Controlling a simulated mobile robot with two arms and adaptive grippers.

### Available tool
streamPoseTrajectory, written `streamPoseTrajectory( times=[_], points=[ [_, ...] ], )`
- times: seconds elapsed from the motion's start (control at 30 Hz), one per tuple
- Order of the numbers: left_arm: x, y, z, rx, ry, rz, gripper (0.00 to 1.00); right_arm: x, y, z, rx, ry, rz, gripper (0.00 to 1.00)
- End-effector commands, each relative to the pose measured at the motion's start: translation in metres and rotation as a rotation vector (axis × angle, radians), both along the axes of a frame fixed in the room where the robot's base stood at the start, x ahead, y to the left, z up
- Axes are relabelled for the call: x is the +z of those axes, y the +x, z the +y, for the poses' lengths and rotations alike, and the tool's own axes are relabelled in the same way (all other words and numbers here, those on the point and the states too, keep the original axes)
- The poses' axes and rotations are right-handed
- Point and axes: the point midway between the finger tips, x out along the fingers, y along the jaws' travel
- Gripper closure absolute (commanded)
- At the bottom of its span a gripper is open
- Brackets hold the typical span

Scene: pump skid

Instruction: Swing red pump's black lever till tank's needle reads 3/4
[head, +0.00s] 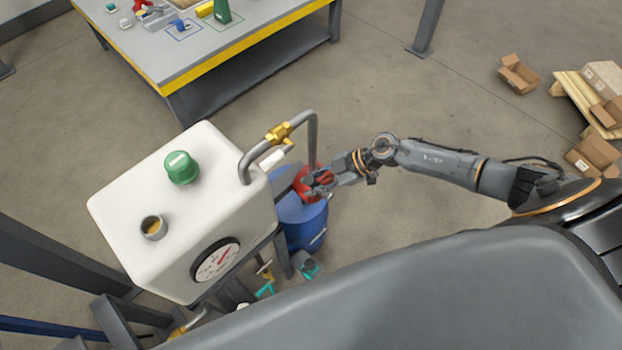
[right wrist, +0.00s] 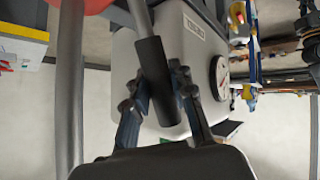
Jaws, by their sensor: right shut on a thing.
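The red pump (head: 305,183) sits on top of a blue drum (head: 300,215), to the right of the white tank. My right gripper (head: 318,183) is at the pump and hides part of it. In the right wrist view its fingers (right wrist: 160,88) are shut on the black lever grip (right wrist: 152,60), which sits on a metal rod. The white tank (head: 215,165) has a round gauge (head: 217,260) on its near side with a red needle. The needle points up and to the right in the head view; the scale marks are too small to read. My left gripper is out of view.
A bent grey pipe with a brass fitting (head: 278,133) runs from the tank top down to the pump. A green cap (head: 181,167) stands on the tank. A workbench (head: 250,40) is at the back, with cartons (head: 518,74) at the right. Open floor lies between.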

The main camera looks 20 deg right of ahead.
Motion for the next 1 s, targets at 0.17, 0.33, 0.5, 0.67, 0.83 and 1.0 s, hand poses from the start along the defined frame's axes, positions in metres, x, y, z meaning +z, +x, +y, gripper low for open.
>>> streamPoseTrajectory(
  times=[0.17, 0.33, 0.5, 0.67, 0.83, 1.0],
  points=[
    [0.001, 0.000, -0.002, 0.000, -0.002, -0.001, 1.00, -0.001, -0.002, 0.003, 0.005, -0.001, 0.002, 1.00],
    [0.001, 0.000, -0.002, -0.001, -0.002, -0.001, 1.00, -0.002, -0.002, 0.003, 0.005, -0.001, 0.002, 1.00],
    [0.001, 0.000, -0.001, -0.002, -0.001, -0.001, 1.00, -0.002, -0.002, 0.003, 0.004, 0.000, 0.003, 0.58],
    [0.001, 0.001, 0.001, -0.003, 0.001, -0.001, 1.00, -0.001, -0.001, 0.002, 0.002, -0.002, 0.002, 0.52],
    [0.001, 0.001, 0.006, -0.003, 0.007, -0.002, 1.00, 0.000, -0.001, 0.000, 0.001, -0.003, 0.000, 0.52],
    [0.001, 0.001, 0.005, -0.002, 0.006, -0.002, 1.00, 0.009, -0.005, -0.012, 0.001, -0.007, 0.000, 0.52]
  ],
)
